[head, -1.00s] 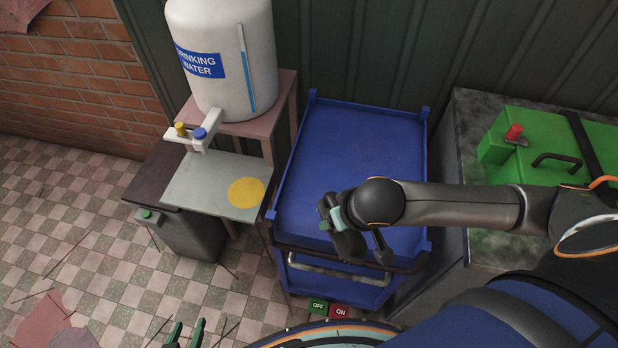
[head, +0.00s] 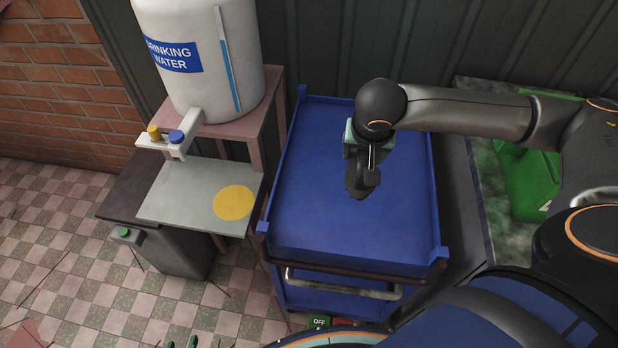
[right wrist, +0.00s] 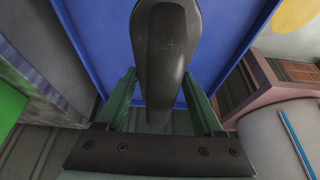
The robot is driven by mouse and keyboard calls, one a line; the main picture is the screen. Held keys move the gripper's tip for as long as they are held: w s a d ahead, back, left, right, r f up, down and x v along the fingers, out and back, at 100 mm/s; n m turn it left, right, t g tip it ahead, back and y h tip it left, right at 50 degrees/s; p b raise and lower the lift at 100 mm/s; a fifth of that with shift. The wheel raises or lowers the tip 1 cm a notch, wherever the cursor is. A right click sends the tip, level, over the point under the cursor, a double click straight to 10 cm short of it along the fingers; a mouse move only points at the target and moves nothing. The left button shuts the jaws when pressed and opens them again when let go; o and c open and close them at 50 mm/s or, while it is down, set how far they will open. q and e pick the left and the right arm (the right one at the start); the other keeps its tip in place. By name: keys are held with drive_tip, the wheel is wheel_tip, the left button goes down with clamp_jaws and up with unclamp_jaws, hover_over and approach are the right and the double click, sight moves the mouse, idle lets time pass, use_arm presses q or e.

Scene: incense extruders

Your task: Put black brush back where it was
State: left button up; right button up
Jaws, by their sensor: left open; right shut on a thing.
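The black brush (head: 362,181) is in my right gripper (head: 368,150), above the middle of the blue cart (head: 310,180). In the right wrist view, the dark, rounded brush (right wrist: 165,55) stands between the two green fingers of the right gripper, which is shut on it. The cart's flat blue top is bare. I cannot tell the gap between brush and cart top. My left gripper (head: 181,343) shows only as two green fingertips at the bottom edge of the head view. They are apart, with nothing seen between them.
A white drinking water tank (head: 197,60) stands on a pink stand (head: 268,95) left of the cart. In front of it is a grey panel (head: 180,195) with a yellow disc (head: 233,203). A green machine (head: 528,180) sits on a bench at right.

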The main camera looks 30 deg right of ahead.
drive_tip(key=w+a+f+b, duration=0.1)
drive_tip(key=w+f+b, duration=0.1)
drive_tip(key=w, duration=0.1)
drive_tip(key=w+a+f+b, duration=0.2)
drive_tip(key=w+f, duration=0.1)
drive_tip(key=w, duration=0.1)
drive_tip(key=w+a+f+b, duration=0.1)
drive_tip(key=w+a+f, duration=0.1)
drive_tip(key=w+f, duration=0.1)
drive_tip(key=shift+w+a+f+b, duration=0.1)
drive_tip(key=shift+w+a+b, duration=0.1)
drive_tip(key=shift+b, duration=0.2)
drive_tip(key=shift+w+a+f, duration=0.15)
drive_tip(key=shift+w+f, duration=0.1)
drive_tip(key=shift+w+a+f+b, duration=0.15)
drive_tip(key=shift+f+b, duration=0.1)
drive_tip(key=shift+b, duration=0.2)
wheel_tip(320, 180, down, 3)
drive_tip(key=shift+w+r+b, duration=0.1)
drive_tip(key=shift+b, duration=0.85)
drive_tip(key=shift+f, duration=0.3)
drive_tip(key=shift+r, duration=0.1)
drive_tip(key=o, duration=1.3)
use_arm(q)
drive_tip(key=w+d+f+h, duration=0.1)
drive_tip(key=d+f, duration=0.2)
drive_tip(key=f, duration=0.2)
drive_tip(key=shift+w+d+f+m, duration=0.25)
drive_tip(key=shift+w+f+m, duration=0.1)
drive_tip(key=shift+m, duration=0.05)
